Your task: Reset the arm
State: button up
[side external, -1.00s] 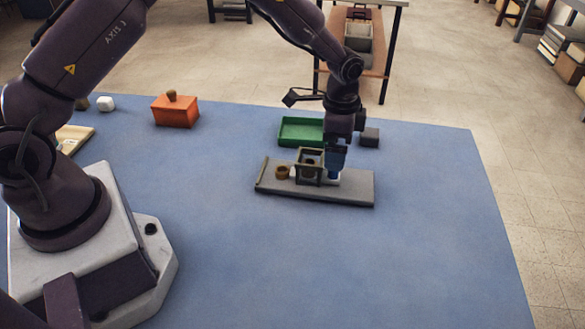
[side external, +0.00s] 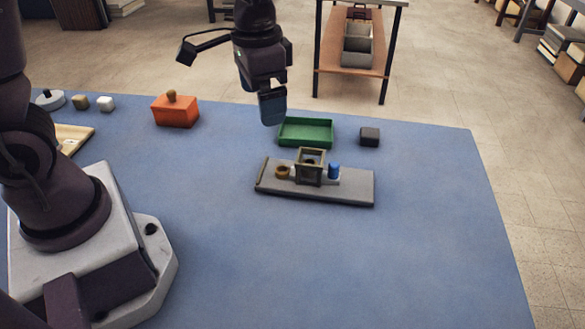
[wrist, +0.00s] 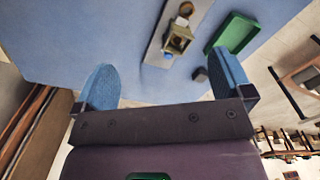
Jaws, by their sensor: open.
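My gripper (side external: 271,108) is raised above the blue table in the side view, to the left of and above the green tray. In the wrist view my gripper (wrist: 165,85) shows two blue fingers wide apart with nothing between them. Below it, a grey board (side external: 352,188) lies on the table. The board carries a square tan frame (side external: 310,167), a brown ring (side external: 282,172) to its left and a blue cylinder (side external: 334,171) to its right. The board (wrist: 193,15) and frame (wrist: 178,38) also show in the wrist view.
The green tray (side external: 306,144) and a dark grey block (side external: 370,137) stand behind the board. An orange box (side external: 175,112) with a knob is at the back left, near small white (side external: 106,103) and tan (side external: 80,102) blocks. The front of the blue table (side external: 360,265) is clear.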

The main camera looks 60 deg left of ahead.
jog(key=s+a+r+n+t, duration=0.2)
jog(key=s+r+t, duration=0.3)
jog(key=s+r, duration=0.5)
jog(key=shift+s+r, duration=0.3)
jog(key=shift+s, duration=1.35)
